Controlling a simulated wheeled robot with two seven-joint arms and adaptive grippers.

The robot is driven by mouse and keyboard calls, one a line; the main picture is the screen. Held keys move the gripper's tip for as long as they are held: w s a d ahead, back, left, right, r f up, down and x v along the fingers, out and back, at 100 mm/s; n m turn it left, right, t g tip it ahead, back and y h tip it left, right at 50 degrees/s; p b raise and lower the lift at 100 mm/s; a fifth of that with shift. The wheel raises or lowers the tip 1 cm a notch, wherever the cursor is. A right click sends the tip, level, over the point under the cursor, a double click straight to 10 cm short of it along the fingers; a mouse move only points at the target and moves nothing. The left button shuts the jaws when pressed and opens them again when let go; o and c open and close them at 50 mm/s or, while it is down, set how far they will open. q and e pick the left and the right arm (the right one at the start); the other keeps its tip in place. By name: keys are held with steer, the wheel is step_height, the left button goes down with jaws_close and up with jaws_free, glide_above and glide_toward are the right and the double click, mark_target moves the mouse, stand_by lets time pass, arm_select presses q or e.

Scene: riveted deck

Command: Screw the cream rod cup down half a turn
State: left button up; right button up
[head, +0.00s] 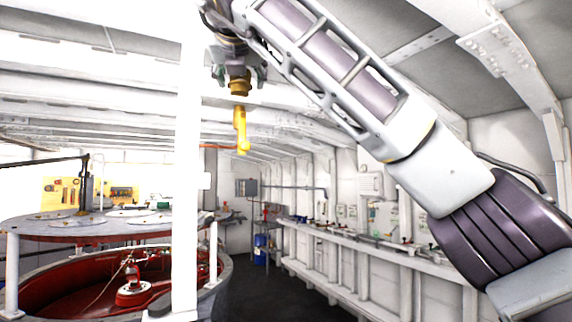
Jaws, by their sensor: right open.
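My right arm comes in from the right and reaches up to the top centre. My right gripper (239,76) is open there, small and partly hidden by its own wrist. A brass-coloured fitting (239,87) shows between or just behind its fingers; I cannot tell whether they touch it. I cannot clearly pick out a cream rod cup; it may be hidden behind the gripper or lost against the pale ceiling. My left gripper is not in view.
A yellow hanging piece (241,128) is just below the gripper. A white post (187,200) stands close on its left. A round table (50,228) and a red-lined round well (60,290) are lower left. A bench (400,262) runs along the right wall. The dark floor (270,295) between is clear.

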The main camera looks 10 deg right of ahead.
steer(key=shift+n+y, duration=1.4)
steer(key=shift+y, duration=0.6)
steer(key=shift+n+g+y+p, duration=0.6)
steer(key=shift+n+y, duration=0.35)
steer(key=shift+y, duration=0.45)
steer(key=shift+n+g+y+p, duration=0.6)
steer(key=shift+n+y, duration=0.35)
steer(key=shift+y, duration=0.45)
